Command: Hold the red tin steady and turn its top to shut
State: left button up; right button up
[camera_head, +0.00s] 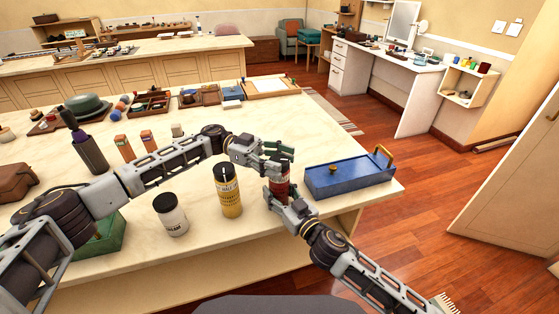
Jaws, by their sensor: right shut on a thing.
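The red tin (282,175) stands upright near the right end of the pale counter, partly hidden by my grippers. My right gripper (279,192) comes from the front and is shut on the tin's body, low down. My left gripper (280,152) reaches in from the left at the height of the tin's top. Its fingers cover the top, so I cannot tell whether they grip it or how the lid sits.
A blue box (345,178) with a yellow handle stands close on the right. A yellow tin (228,194) and a white jar (170,214) stand to the left. A dark bottle (88,150), small blocks and trays lie farther left and back. The counter's front edge is near.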

aim_at(279, 160)
pick_arm(q)
jog(key=c, duration=0.6)
jog(key=shift+m+g+y, duration=2.2)
jog(key=shift+m+g, duration=0.1)
jog(key=shift+g, duration=0.5)
jog(key=shift+a, duration=0.1)
jog(key=o, duration=1)
jog(key=shift+o, duration=0.2)
jog(key=shift+r, duration=5)
